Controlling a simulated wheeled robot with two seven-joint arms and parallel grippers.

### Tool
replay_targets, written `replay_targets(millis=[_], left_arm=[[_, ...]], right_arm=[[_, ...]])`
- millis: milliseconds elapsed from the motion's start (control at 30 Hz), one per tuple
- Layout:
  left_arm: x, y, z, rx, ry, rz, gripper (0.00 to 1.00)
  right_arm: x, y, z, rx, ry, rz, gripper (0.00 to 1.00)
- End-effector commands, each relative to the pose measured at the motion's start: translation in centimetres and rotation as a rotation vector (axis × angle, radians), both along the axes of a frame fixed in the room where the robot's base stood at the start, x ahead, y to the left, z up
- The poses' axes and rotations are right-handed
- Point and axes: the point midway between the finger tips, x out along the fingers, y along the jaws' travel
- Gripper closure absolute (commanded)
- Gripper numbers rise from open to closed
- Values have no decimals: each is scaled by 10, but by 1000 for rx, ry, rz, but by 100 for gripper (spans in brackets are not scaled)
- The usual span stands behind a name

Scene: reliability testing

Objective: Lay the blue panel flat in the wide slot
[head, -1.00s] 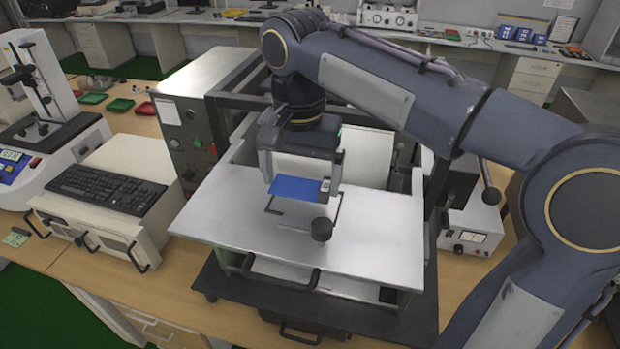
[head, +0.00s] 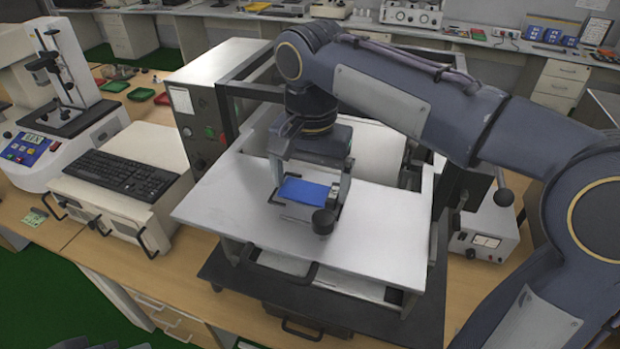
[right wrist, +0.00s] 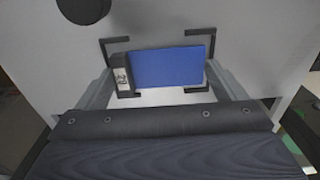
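The blue panel (head: 303,190) lies level low over the white tabletop, between the fingertips of my right gripper (head: 308,192). In the right wrist view the panel (right wrist: 172,67) has a small dark block with a pale label (right wrist: 122,75) at its left end. The right gripper (right wrist: 161,74) is shut across panel and block, one finger at each end. Black corner brackets (right wrist: 116,41) frame the panel's place on the tabletop, apparently the wide slot. I cannot tell whether the panel touches the surface.
A round black knob (head: 323,222) stands on the white tabletop (head: 385,235) just in front of the panel. A grey control box (head: 195,115) and a keyboard (head: 122,172) are to the left. The tabletop's front and right are clear.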

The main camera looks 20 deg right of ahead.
Motion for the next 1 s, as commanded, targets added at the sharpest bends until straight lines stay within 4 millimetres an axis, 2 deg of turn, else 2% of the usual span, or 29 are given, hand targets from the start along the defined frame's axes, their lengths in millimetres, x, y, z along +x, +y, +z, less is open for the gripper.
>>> replay_targets(millis=[33,567,667,767,1000], left_arm=[[0,0,-3,0,0,0,64],[0,0,-3,0,0,0,64],[0,0,4,0,0,0,64],[0,0,1,0,0,0,64],[0,0,4,0,0,0,64]], right_arm=[[-2,1,-14,-7,29,-1,1],[-2,0,-13,-6,31,-7,0],[-2,0,-1,-6,30,-6,0],[-1,1,13,-6,26,-5,0],[-1,2,73,-4,19,0,0]])
